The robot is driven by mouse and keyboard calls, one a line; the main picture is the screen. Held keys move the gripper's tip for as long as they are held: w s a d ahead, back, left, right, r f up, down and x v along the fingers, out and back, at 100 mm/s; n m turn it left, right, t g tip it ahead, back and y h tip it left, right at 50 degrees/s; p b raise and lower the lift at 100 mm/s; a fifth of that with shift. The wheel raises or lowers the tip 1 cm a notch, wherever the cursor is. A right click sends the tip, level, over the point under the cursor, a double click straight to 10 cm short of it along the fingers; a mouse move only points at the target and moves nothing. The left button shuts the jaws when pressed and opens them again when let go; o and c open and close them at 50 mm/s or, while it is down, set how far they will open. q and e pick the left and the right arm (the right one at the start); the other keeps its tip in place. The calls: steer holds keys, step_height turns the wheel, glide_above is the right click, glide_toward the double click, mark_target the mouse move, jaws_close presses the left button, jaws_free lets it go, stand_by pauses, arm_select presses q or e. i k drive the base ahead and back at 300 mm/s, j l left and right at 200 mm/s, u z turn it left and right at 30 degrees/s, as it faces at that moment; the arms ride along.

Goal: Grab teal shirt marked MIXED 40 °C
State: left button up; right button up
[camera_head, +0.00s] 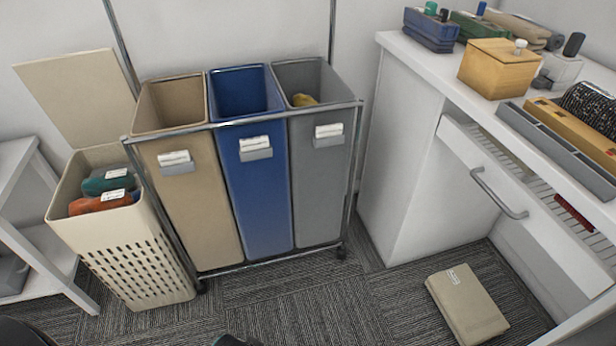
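A teal folded cloth (106,181) lies in the top of the cream laundry basket (125,240) at the left. A white label sits on it, too small to read. An orange-red cloth (98,203) with a white label lies in front of it in the same basket. The basket's lid (78,100) stands open, tilted back. Neither gripper can be made out. Small dark shapes at the bottom edge may be parts of me, but no fingers show.
A wheeled rack holds a tan bin (195,205), a blue bin (262,200) and a grey bin (320,190) with something yellow inside. A white shelf (30,240) stands left. A beige folded item (468,305) lies on the carpet, near an open drawer (530,215).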

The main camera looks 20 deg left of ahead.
mark_target(118, 180)
steer(key=j+u, duration=0.1)
steer(key=u, duration=1.8)
